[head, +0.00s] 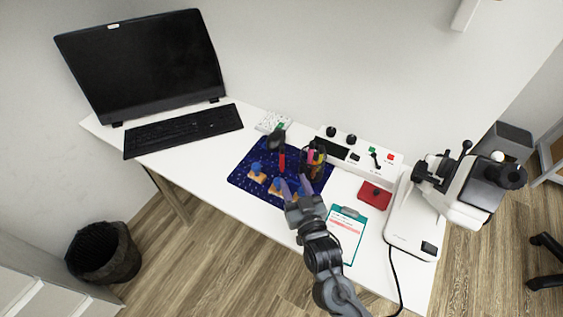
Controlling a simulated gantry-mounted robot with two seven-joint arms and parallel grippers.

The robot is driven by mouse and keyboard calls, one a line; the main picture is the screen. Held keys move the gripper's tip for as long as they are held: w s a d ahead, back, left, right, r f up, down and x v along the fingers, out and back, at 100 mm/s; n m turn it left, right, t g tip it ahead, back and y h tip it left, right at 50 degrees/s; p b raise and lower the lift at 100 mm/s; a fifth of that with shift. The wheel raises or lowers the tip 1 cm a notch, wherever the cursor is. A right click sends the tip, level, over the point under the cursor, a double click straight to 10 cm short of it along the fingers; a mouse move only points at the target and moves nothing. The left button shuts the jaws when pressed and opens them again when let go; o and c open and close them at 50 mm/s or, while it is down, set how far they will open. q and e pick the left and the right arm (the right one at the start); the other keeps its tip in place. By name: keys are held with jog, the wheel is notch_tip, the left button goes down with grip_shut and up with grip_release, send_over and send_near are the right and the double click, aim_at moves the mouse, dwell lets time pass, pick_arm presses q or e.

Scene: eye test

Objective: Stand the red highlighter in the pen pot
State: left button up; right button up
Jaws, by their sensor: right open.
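A slim red item (282,161), which looks like the red highlighter, is on the dark blue mat, just left of the pen pot. I cannot tell whether it stands or lies. The pen pot (314,169) is a dark, yellowish cup near the mat's back right, with pink and dark items showing at its top. My right gripper (296,184) is open over the front of the mat, in front of the red item and the pot. Nothing shows between its fingers. My left gripper is out of view.
The blue mat (242,173) holds several small blue-topped, tan-based pieces (256,170). A dark rounded object (276,138) is behind the red item. A white control box (383,159), red box (375,195), teal clipboard (346,217) and white microscope-like machine (410,225) stand right. The keyboard (183,130) is left.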

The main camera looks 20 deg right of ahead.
aim_at(283, 150)
jog(key=shift+w+d, duration=0.15)
jog(key=shift+w, duration=0.3)
jog(key=shift+w+d+r+b, duration=0.15)
jog(key=shift+w+b, duration=0.4)
jog(key=shift+w, duration=1.1)
jog(key=shift+w+d+r+b, duration=0.15)
jog(key=shift+w+b, duration=0.45)
jog(key=shift+w, duration=1.05)
jog(key=shift+w+d+b, duration=0.25)
jog(key=shift+w+b, duration=0.3)
jog(key=shift+w, duration=1.1)
jog(key=shift+s, duration=0.1)
grip_shut()
